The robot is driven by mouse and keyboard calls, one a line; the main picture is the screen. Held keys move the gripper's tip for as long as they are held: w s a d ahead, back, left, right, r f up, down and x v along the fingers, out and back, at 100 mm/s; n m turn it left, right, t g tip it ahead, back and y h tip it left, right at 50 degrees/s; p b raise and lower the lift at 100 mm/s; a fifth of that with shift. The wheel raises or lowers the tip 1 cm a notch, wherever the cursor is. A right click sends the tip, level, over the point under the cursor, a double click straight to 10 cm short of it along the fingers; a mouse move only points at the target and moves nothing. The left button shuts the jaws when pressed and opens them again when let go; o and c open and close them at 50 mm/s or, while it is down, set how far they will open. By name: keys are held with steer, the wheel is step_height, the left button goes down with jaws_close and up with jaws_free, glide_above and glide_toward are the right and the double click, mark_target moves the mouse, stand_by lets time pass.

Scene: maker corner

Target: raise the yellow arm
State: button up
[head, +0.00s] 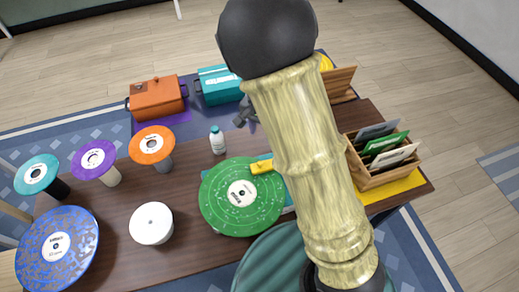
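A small yellow arm (261,167) lies low over the right upper part of a green speckled record (230,213). The record sits on a teal player (289,206), mostly hidden under the record and behind my arm. My gripper (243,116) shows only in part as a dark grey shape beside my arm, beyond the yellow arm and apart from it in the picture. Its fingers are too small and too covered to tell whether they are open.
A small white bottle (217,140) stands near the record. Orange (152,145), purple (95,160) and teal (37,174) discs stand on posts at left, with a blue record (57,248) and a white disc (151,223). A wooden sleeve box (376,178) is at right.

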mark_target(260, 163)
steer(key=shift+w+a+r, duration=0.1)
steer(key=shift+w+a, duration=0.05)
steer(key=shift+a, duration=0.05)
step_height(260, 163, down, 17)
steer(key=shift+f+p, duration=0.2)
steer(key=shift+p, duration=0.25)
stand_by(0.5)
jaws_close()
